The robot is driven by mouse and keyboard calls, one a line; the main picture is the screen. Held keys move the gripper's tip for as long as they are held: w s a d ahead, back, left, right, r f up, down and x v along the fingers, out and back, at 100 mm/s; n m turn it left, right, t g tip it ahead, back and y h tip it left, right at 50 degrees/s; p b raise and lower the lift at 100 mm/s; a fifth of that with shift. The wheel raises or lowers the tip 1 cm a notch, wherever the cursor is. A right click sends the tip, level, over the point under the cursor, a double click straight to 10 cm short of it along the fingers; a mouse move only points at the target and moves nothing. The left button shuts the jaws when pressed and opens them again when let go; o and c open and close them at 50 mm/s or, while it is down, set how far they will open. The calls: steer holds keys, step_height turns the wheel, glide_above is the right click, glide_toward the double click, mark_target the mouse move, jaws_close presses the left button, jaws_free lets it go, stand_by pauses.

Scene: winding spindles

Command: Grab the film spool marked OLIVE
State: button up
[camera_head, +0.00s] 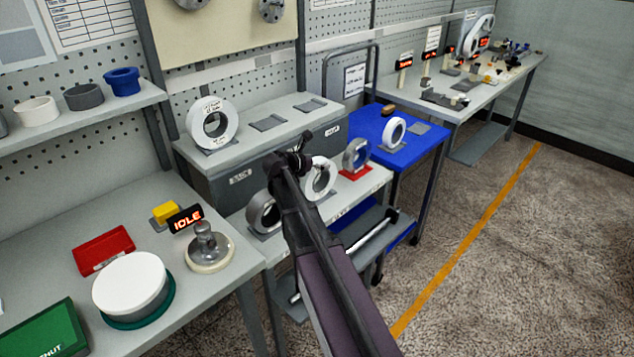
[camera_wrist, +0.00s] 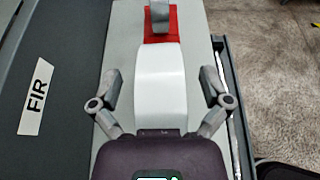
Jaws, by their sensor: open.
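I cannot read the word OLIVE on any spool. A white spool (camera_wrist: 160,75) stands on edge between my gripper's spread fingers in the wrist view, apart from both. My gripper (camera_wrist: 160,88) is open and empty, over the near part of this spool. In the head view my gripper (camera_head: 297,160) is beside a white spool (camera_head: 320,178) on the low grey bench, partly hidden by my arm. A grey spool (camera_head: 357,156) stands on a red pad to its right. A grey-white spool (camera_head: 263,212) stands to its left.
A grey cabinet (camera_head: 235,185) behind the bench bears a large white spool (camera_head: 213,124); its label in the wrist view reads FIR (camera_wrist: 36,95). A blue cart (camera_head: 408,155) to the right holds another white spool (camera_head: 393,133). Open floor lies right.

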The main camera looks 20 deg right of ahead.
steer(key=shift+c, duration=0.2)
stand_by(0.4)
jaws_close()
